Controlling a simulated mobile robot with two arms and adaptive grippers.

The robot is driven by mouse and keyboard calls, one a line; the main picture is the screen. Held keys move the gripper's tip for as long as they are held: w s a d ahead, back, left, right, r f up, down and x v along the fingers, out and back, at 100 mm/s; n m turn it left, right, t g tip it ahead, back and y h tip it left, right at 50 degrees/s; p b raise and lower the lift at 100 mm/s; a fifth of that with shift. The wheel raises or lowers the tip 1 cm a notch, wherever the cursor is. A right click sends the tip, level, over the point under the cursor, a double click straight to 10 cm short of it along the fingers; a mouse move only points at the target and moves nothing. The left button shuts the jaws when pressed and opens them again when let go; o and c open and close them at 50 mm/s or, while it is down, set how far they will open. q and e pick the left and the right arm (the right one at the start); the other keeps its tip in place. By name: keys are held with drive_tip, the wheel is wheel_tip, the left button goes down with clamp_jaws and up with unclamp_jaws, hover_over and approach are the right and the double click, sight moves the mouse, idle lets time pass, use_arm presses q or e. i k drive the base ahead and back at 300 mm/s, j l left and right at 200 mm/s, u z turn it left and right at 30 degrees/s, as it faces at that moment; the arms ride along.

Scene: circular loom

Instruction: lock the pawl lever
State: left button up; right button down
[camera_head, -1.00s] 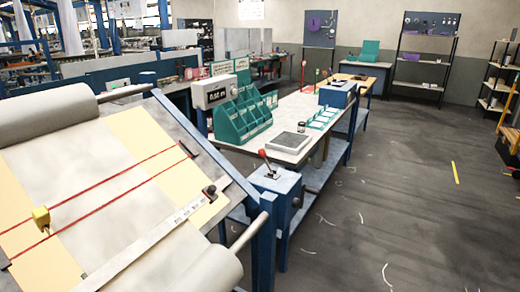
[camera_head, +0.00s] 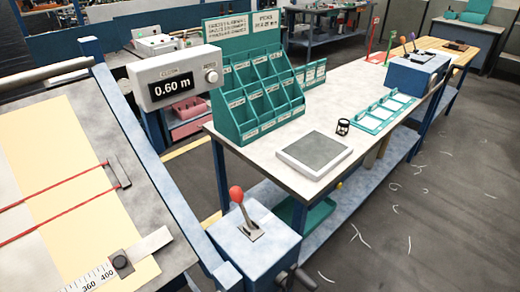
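A lever with a red knob (camera_head: 236,194) rises from a slotted plate on top of a blue-grey box (camera_head: 252,240) at the lower middle of the head view. The lever leans slightly to the left. It looks like the pawl lever, though no label on it is readable. A dark crank or shaft end (camera_head: 296,278) sticks out of the box's right side. Neither of my grippers shows in the head view.
The loom's sloped bed (camera_head: 75,150) with red cords and a ruler fills the left. A display (camera_head: 165,77) reads 0.60 m. A white table (camera_head: 225,140) bears a teal bin rack (camera_head: 255,85) and a grey pad (camera_head: 313,155). The floor at right is open, with scattered thread scraps.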

sight(236, 196)
drive_tip(key=i+l+u, duration=0.1)
drive_tip(key=i+l, duration=0.25)
drive_tip(key=i+l+u, duration=0.15)
drive_tip(key=i+l, duration=0.2)
drive_tip(key=l, duration=0.2)
